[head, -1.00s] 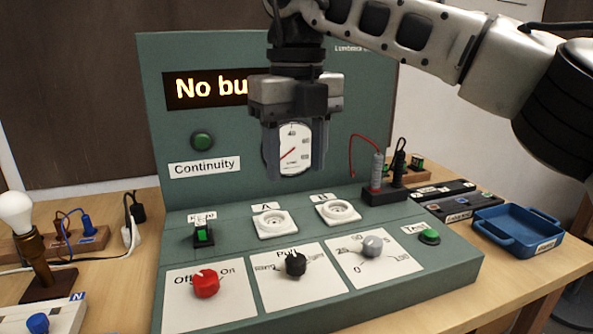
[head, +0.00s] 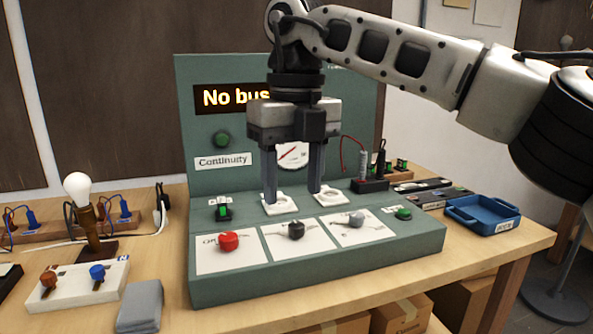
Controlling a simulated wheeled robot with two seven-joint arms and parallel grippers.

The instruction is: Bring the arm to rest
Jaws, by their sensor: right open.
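My right gripper (head: 293,193) hangs fingers-down in front of the green test panel (head: 420,246), with its arm coming in from the right. Its two fingers are apart with nothing between them. The fingertips show over the two white sockets (head: 280,205) and (head: 330,193); I cannot tell whether they touch. The gripper hides part of the dial gauge (head: 292,156) and of the display (head: 220,98), which reads "No bus" before it is covered. My left gripper is not in view.
A red knob (head: 229,241), a black knob (head: 296,230) and a grey knob (head: 356,218) line the panel front. A lamp with a white bulb (head: 77,188) stands left. A blue tray (head: 484,213) and probes (head: 380,165) are right. A grey cloth (head: 140,305) lies front left.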

